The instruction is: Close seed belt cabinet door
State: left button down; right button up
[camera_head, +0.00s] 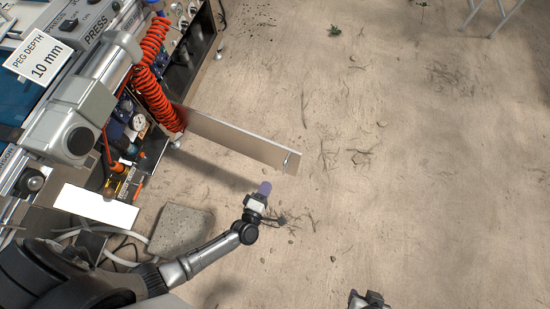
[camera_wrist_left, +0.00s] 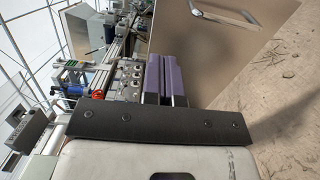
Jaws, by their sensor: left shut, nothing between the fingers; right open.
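The seed belt cabinet door (camera_head: 235,138) stands open, sticking out from the machine's side over the floor. Its handle (camera_head: 286,161) is near the free end. My left gripper (camera_head: 265,188) is shut and empty, a little in front of the door near its free end; I see no contact in the head view. In the left wrist view the shut purple fingers (camera_wrist_left: 164,78) appear beside the door's broad face (camera_wrist_left: 215,58), with the metal handle (camera_wrist_left: 222,12) at the top. My right gripper (camera_head: 368,300) is only partly visible at the bottom edge, far from the door.
Coiled red hoses (camera_head: 150,80) hang by the door's hinge side. The open cabinet with a gauge (camera_head: 139,122) and fittings is at left. A grey stone-like slab (camera_head: 181,231) lies on the floor near my left arm. The floor to the right is largely clear.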

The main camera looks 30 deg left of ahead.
aim_at(285, 150)
pick_arm(q)
jog(key=w+b, duration=0.1)
jog(key=w, duration=0.3)
jog(key=w+b, duration=0.2)
jog(key=w, duration=0.2)
jog(key=w+a+b, duration=0.1)
jog(key=w, duration=0.3)
jog(key=shift+w+f+b, duration=0.1)
jog(key=shift+w+b, duration=0.25)
jog(key=shift+w, duration=0.45)
